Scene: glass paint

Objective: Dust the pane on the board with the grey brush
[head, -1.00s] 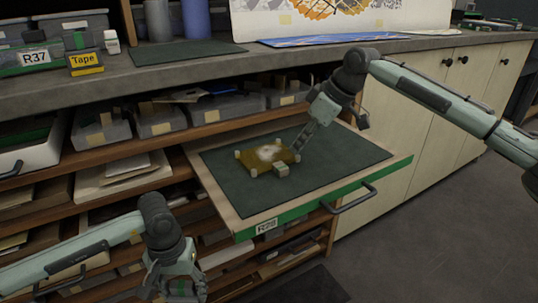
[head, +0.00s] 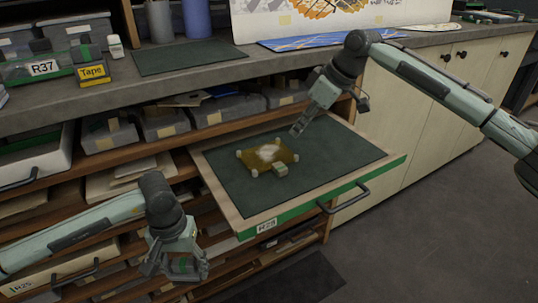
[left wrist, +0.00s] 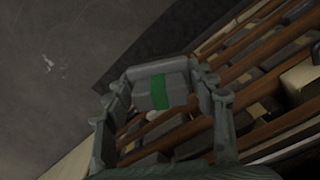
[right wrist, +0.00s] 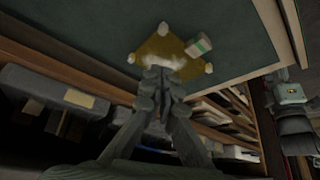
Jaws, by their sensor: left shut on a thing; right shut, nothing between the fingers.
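The amber pane (head: 258,164) lies on the dark green board (head: 330,155) of the pulled-out drawer, with a pale dusty patch in its middle and small pale knobs at its corners. It also shows in the right wrist view (right wrist: 154,46). My left gripper (head: 182,268) is low in front of the shelves, left of the drawer. It is shut on a grey block with a green band, seemingly the grey brush (left wrist: 178,88); its bristles are not clear. My right gripper (head: 298,130) is shut and empty, above the board behind the pane.
A small pale block with a green stripe (head: 280,169) sits by the pane's front edge. The drawer has a green front (head: 300,205) and dark handle. Shelves of trays (head: 110,135) stand behind and left. The board's right side is clear.

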